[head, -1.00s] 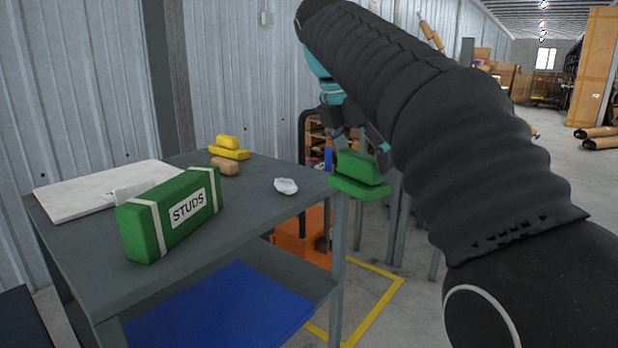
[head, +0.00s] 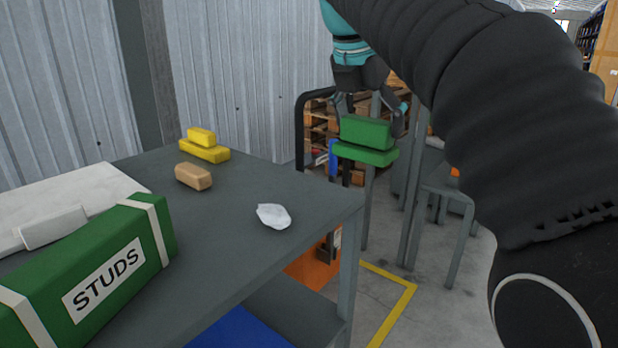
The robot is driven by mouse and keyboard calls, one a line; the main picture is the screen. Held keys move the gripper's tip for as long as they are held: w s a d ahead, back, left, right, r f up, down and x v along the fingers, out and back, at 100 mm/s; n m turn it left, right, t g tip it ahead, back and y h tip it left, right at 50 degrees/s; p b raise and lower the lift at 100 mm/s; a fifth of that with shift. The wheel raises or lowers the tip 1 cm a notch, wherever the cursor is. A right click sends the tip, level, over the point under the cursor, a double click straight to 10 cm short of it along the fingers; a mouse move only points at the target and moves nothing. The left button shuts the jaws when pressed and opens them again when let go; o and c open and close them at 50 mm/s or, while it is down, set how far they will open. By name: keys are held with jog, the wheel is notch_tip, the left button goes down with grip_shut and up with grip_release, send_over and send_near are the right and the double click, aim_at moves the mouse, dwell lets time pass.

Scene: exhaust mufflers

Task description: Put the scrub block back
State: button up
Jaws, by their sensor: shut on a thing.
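My gripper (head: 369,114) is shut on a green two-step block (head: 366,134), a narrower upper part on a wider flat base. It looks like the scrub block. I hold it level in the air, to the right of the grey table (head: 240,225) and beyond its right end in the picture. One finger is on each side of the upper part. A yellow block (head: 204,149) of the same stepped shape stands at the table's back edge.
A tan block (head: 194,177) and a crumpled white piece (head: 273,216) lie on the table. A green STUDS box (head: 95,275) and a white board (head: 75,192) fill its left side. A black rail (head: 299,130) and pallets (head: 321,128) stand behind. Bare tabletop lies around the white piece.

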jog(key=shift+w+a+f+b, duration=0.45)
jog(key=shift+w+a+f, duration=0.6)
jog(key=shift+a+f, duration=0.7)
jog(key=shift+w+a+f+b, duration=0.4)
jog(key=shift+w+a+f, duration=0.65)
jog(key=shift+a+f, duration=0.65)
jog(key=shift+w+a+f+b, duration=0.45)
jog(key=shift+w+a+f, duration=0.6)
jog(key=shift+a+f, duration=0.7)
jog(key=shift+d+f, duration=0.3)
jog(key=shift+f, duration=0.05)
jog(key=o, duration=0.9)
jog(key=shift+c, duration=0.2)
jog(key=p+v, duration=0.4)
jog(key=v, duration=0.8)
jog(key=shift+r, duration=0.1)
